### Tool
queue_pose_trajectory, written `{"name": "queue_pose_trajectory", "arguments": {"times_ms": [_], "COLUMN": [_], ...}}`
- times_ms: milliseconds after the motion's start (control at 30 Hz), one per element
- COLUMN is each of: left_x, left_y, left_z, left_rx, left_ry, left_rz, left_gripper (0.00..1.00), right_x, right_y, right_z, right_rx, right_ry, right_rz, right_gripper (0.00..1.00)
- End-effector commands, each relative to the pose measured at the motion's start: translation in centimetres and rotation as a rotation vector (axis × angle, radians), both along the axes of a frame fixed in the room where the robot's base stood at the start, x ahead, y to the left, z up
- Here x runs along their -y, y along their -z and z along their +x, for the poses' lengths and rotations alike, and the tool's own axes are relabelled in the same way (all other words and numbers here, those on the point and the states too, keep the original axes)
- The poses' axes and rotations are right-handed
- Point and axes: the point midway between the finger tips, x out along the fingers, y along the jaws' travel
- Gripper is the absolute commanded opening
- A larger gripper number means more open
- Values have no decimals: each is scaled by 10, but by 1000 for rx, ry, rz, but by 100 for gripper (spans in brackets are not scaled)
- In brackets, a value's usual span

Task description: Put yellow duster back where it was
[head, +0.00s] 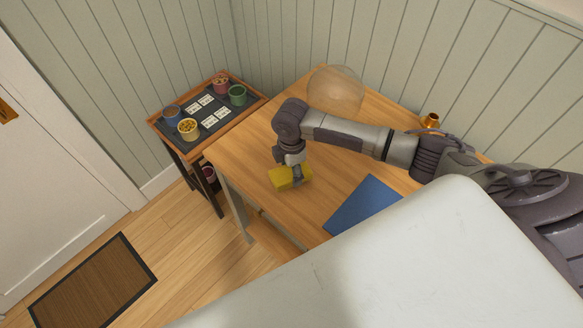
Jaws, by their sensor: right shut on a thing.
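The yellow duster (282,178) is a small yellow block-like cloth near the left front edge of the wooden table (245,150). My right gripper (297,177) reaches down from above and is shut on the duster, with its fingers covering part of it. I cannot tell whether the duster touches the table top or is just above it. My left gripper is not in view.
A blue mat (364,204) lies on the table, partly hidden by my pale body. A clear dome (336,90) and a small copper pot (431,120) stand at the back. A side table (163,128) at the left holds several cups and cards. A doormat (94,284) lies on the floor.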

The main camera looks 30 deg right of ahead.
Motion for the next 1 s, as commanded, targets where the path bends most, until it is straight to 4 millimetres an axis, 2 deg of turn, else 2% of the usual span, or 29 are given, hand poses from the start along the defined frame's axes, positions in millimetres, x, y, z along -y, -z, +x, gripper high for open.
{"name": "queue_pose_trajectory", "arguments": {"times_ms": [167,200,333,633,767,867,1000], "left_x": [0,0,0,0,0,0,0], "left_y": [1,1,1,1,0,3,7], "left_z": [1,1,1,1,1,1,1], "left_rx": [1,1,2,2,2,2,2], "left_ry": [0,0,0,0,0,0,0], "left_rz": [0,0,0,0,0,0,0], "left_gripper": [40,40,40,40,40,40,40], "right_x": [0,0,0,0,0,0,0], "right_y": [3,3,3,3,-4,-18,-47], "right_z": [0,0,0,0,0,1,2], "right_rx": [0,0,0,0,1,4,5], "right_ry": [0,0,0,0,0,-1,-1], "right_rz": [0,0,0,0,0,0,1], "right_gripper": [39,70,92,92,92,92,92]}}
